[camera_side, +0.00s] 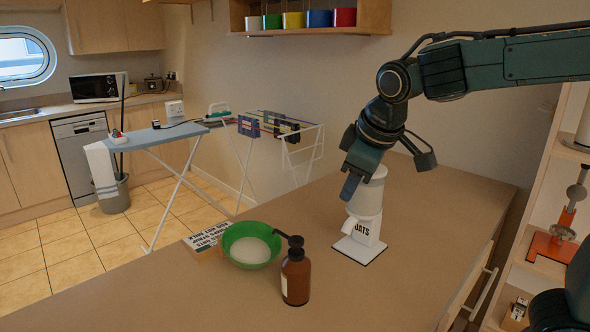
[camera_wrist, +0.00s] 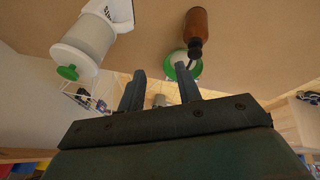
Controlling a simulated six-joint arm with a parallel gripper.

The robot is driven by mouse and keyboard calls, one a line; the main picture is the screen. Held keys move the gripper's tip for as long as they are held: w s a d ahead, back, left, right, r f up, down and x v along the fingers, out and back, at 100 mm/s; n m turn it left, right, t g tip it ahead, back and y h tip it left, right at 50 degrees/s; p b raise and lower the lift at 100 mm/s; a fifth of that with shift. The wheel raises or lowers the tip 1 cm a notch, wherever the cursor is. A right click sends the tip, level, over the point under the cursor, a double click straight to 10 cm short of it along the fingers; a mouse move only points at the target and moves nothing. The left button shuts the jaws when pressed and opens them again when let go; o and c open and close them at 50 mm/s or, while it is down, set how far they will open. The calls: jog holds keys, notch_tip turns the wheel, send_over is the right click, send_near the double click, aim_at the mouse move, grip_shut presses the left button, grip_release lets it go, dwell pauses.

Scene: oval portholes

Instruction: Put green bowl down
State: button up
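The green bowl (camera_side: 233,236) stands upright on the brown counter with pale contents inside, left of the pump bottle. In the wrist view, the bowl (camera_wrist: 171,61) is partly hidden behind the bottle's pump head and lies beyond my fingertips. My gripper (camera_side: 349,187) is in front of the white oats dispenser, well to the right of the bowl and above the counter. In the wrist view, my gripper's two fingers (camera_wrist: 161,84) are apart with nothing held between them.
A brown pump bottle (camera_side: 295,277) stands just right of the bowl. The white oats dispenser (camera_side: 366,228) stands close by my gripper. A lettered board (camera_side: 204,239) lies beside the bowl at the counter's left edge. The front of the counter (camera_side: 390,295) is clear.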

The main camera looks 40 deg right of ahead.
jog(key=s+d+f+m, duration=0.1)
jog(key=s+m, duration=0.1)
jog(key=s, duration=0.7)
jog(key=s+d+f+m+y, duration=0.1)
jog(key=s+f, duration=0.1)
jog(key=s, duration=0.6)
jog(key=shift+s+d+f+m+t+y, duration=0.2)
jog(key=shift+s+d+m+t+y, duration=0.1)
jog(key=shift+s+m, duration=0.1)
